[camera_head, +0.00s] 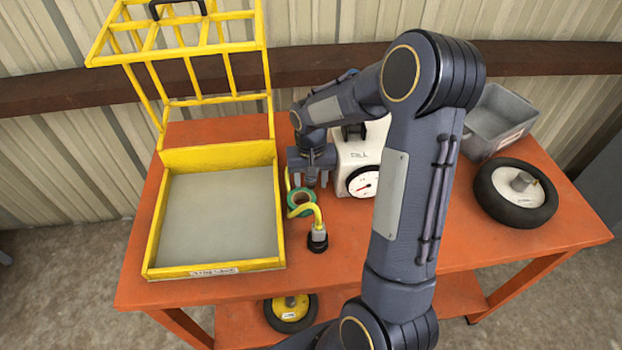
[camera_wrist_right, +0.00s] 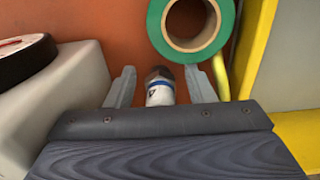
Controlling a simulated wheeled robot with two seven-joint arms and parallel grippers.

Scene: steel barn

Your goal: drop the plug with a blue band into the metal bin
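The plug with a blue band (camera_wrist_right: 160,86) shows in the right wrist view: a short white cylinder with a blue ring and a dark end. It is between the fingers of my right gripper (camera_wrist_right: 160,88), which are open with a gap on both sides of it. In the head view my right gripper (camera_head: 311,180) points down at the table between the yellow tray and the white scale; the plug is hidden there. The grey metal bin (camera_head: 478,139) stands at the table's back right, partly behind my arm. My left gripper is not in view.
A green tape roll (camera_head: 300,209) lies close to the gripper, near a yellow cable with a grey-and-black connector (camera_head: 318,238). The white scale (camera_head: 352,155) stands beside the gripper. A yellow-framed tray (camera_head: 280,255) is at left, a black wheel (camera_head: 508,214) at right.

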